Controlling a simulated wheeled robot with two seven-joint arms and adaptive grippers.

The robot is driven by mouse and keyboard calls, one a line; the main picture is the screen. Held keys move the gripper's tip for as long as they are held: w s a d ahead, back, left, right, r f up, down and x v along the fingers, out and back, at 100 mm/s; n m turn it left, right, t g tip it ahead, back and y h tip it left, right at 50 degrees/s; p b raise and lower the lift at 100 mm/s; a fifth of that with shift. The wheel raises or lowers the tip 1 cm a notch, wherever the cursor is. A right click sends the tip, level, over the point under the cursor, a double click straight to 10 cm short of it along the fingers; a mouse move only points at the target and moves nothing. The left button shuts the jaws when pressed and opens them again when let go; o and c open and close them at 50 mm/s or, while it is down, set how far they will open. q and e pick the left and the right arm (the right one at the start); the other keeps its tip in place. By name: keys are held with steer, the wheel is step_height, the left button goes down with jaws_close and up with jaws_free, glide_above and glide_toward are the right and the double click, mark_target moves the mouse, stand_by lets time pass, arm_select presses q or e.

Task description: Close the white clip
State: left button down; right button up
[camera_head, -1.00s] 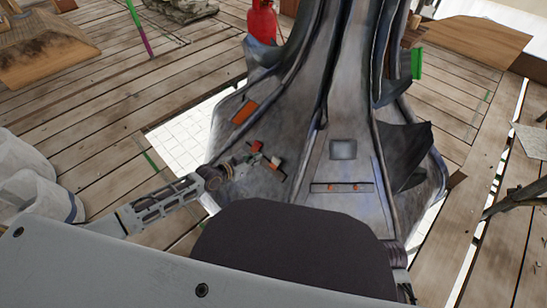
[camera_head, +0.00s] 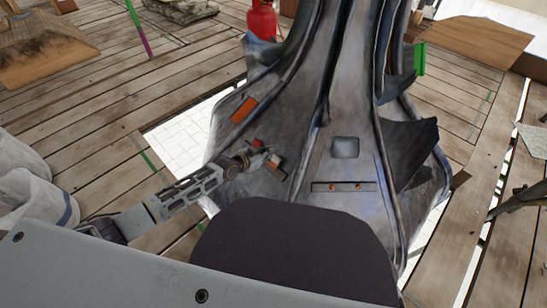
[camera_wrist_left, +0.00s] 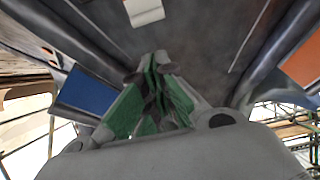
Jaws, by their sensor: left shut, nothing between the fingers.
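The white clip (camera_wrist_left: 145,11) shows at the top edge of the left wrist view as a small white block with red along its upper side, lying against the grey spire surface. In the head view it is small and partly covered by my left gripper, so its open or closed state cannot be told. My left gripper (camera_wrist_left: 158,88) is shut and empty, its green-sided fingers pointing at the surface just below the clip, with a gap between. In the head view the left gripper (camera_head: 264,156) is over the lower left of the spire. My right gripper is out of view.
The grey spire finial (camera_head: 343,105) flares out over the plank deck. An orange plate (camera_head: 243,110) is on its left flank, and a blue plate (camera_wrist_left: 86,93) shows in the wrist view. A red canister (camera_head: 262,20) stands behind. White bags (camera_head: 30,185) lie at left.

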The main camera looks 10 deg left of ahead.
mark_target(274, 163)
arm_select(q)
steer(key=shift+w+d+f+b, duration=0.3)
steer(key=shift+w+f+b, duration=0.15)
steer(key=shift+f, duration=0.3)
steer(key=shift+w+d+f+b, duration=0.25)
steer(key=shift+w+f+b, duration=0.1)
steer(key=shift+f+b, duration=0.35)
steer(key=shift+w+d+f+b, duration=0.3)
steer(key=shift+w+f+b, duration=0.1)
steer(key=shift+f, duration=0.4)
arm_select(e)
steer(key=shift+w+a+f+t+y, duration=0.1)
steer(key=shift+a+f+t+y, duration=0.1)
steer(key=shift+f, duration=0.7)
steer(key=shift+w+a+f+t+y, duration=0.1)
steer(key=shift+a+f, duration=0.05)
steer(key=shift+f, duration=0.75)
arm_select(q)
steer(key=shift+w, duration=0.1)
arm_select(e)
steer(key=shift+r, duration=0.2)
